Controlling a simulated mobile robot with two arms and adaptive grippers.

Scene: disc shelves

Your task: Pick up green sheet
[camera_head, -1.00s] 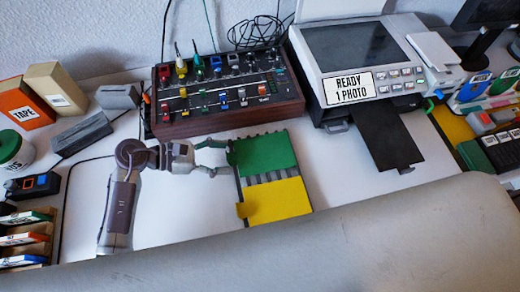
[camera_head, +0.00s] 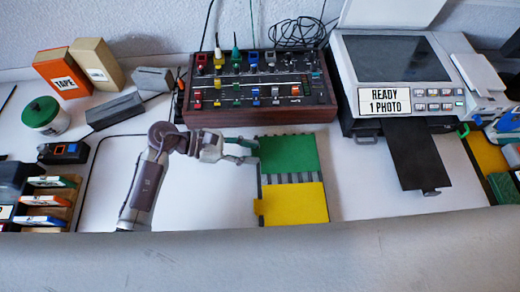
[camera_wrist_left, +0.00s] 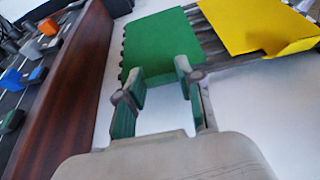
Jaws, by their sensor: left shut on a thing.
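The green sheet (camera_head: 289,154) lies flat on the upper part of a grey striped holder (camera_head: 291,178), above a yellow sheet (camera_head: 295,204). My left gripper (camera_head: 256,151) reaches in from the left and is shut on the green sheet at its left edge. In the left wrist view the green sheet (camera_wrist_left: 155,45) is in front of my left gripper (camera_wrist_left: 163,80), with a small raised tab between the fingertips. The yellow sheet (camera_wrist_left: 258,22) is beside it there. My right gripper is not in view.
A control panel with knobs and sliders (camera_head: 262,118) stands just behind the holder. A photo printer (camera_head: 400,60) with a black output tray (camera_head: 418,160) is to the right. Boxes (camera_head: 63,74) and a disc rack (camera_head: 45,200) are at left.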

